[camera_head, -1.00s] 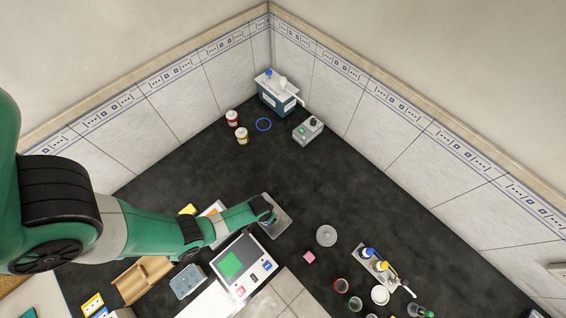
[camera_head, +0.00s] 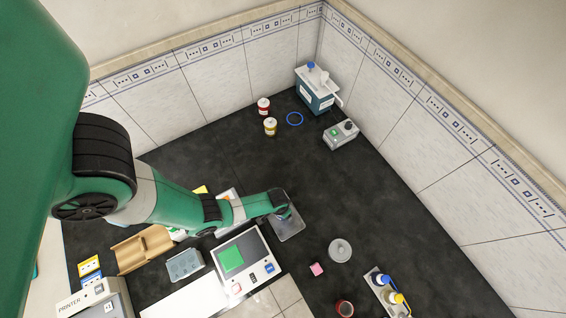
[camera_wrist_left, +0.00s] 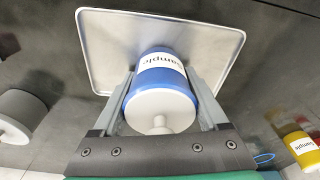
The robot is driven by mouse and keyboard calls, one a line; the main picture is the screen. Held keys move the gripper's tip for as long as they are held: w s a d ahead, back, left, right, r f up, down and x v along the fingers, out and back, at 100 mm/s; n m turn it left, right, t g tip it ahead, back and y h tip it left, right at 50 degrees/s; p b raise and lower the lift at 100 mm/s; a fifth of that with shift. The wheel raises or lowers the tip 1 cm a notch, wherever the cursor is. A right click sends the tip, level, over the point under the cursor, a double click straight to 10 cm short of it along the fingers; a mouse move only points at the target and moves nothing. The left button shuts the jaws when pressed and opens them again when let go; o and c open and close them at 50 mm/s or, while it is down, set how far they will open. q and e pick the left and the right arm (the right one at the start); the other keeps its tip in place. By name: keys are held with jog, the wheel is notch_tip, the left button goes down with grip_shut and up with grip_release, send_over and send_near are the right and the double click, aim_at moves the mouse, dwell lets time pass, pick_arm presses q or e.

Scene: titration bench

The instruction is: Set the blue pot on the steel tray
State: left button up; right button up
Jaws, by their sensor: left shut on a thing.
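The blue pot (camera_wrist_left: 160,95), with a white lid and a "Sample" label, sits between the fingers of my left gripper (camera_wrist_left: 172,90) in the wrist view. The gripper is shut on it. The steel tray (camera_wrist_left: 110,40) lies flat just beyond and beneath the pot. In the head view the tray (camera_head: 292,229) is partly covered by my left gripper (camera_head: 285,213), which is over it and mostly hides the pot. I cannot tell whether the pot's base touches the tray. My right gripper is not in view.
A balance (camera_head: 243,262) stands close in front of the tray. A round grey lidded thing (camera_head: 340,249) and a pink block (camera_head: 317,269) are to its right. Red (camera_head: 263,106) and yellow (camera_head: 270,127) pots and a blue ring (camera_head: 294,118) are behind, with clear dark bench between.

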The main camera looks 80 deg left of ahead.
pick_arm(q)
jog(key=shift+f, duration=0.15)
jog(key=o, duration=1.5)
jog(key=r+p, duration=0.7)
jog(key=r, duration=0.1)
jog(key=shift+s+d+p, duration=0.25)
jog(key=shift+s+p, duration=0.1)
jog(key=shift+s, duration=0.05)
jog(key=shift+f, duration=0.1)
